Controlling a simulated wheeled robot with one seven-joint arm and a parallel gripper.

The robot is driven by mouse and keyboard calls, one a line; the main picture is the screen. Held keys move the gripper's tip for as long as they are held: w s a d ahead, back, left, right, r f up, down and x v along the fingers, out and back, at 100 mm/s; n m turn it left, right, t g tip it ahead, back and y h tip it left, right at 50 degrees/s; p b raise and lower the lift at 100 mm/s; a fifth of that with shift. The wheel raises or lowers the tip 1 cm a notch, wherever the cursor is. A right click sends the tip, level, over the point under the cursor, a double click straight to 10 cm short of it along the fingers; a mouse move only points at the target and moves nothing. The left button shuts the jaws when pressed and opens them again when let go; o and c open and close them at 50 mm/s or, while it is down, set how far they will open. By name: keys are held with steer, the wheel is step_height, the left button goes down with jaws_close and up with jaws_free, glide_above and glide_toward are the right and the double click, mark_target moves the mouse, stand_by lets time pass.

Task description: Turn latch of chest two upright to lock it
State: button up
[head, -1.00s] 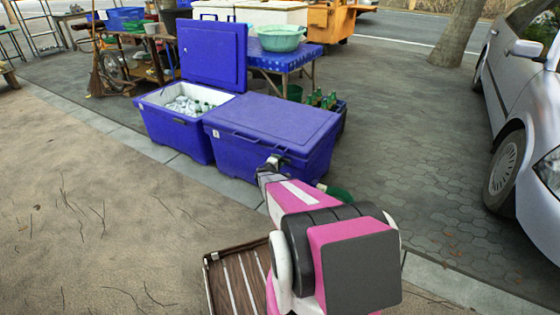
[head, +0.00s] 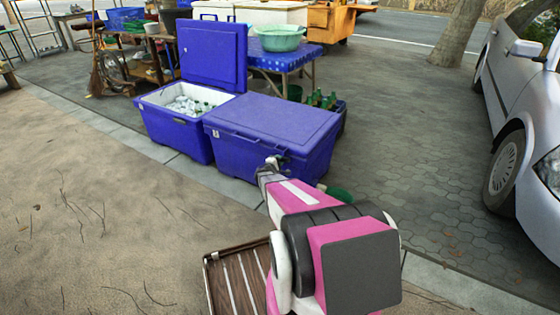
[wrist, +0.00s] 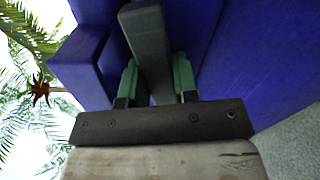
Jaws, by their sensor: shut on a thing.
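The closed blue chest (head: 250,155) stands next to an open blue chest (head: 175,130) full of ice and bottles. My gripper (head: 276,165) is at the front of the closed chest, near its right end. In the wrist view, a dark grey latch bar (wrist: 147,40) runs between the two green fingertips of my gripper (wrist: 156,83), which is shut on it. The blue chest wall (wrist: 245,60) fills the area behind the latch. In the head view my gripper and arm mostly hide the latch, so I cannot tell its exact tilt there.
A slatted brown wooden piece (head: 235,280) lies below my arm. A crate of green bottles (head: 325,102) stands behind the closed chest. A silver car (head: 520,120) is at the right. The paving between chest and car is clear.

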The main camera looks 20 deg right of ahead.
steer(key=n, duration=0.4)
steer(key=shift+n, duration=0.3)
steer(key=n, duration=0.3)
steer(key=shift+n, duration=0.3)
steer(key=n, duration=0.7)
steer(key=o, duration=0.9)
steer(key=v, duration=1.1)
steer(key=shift+d, duration=0.1)
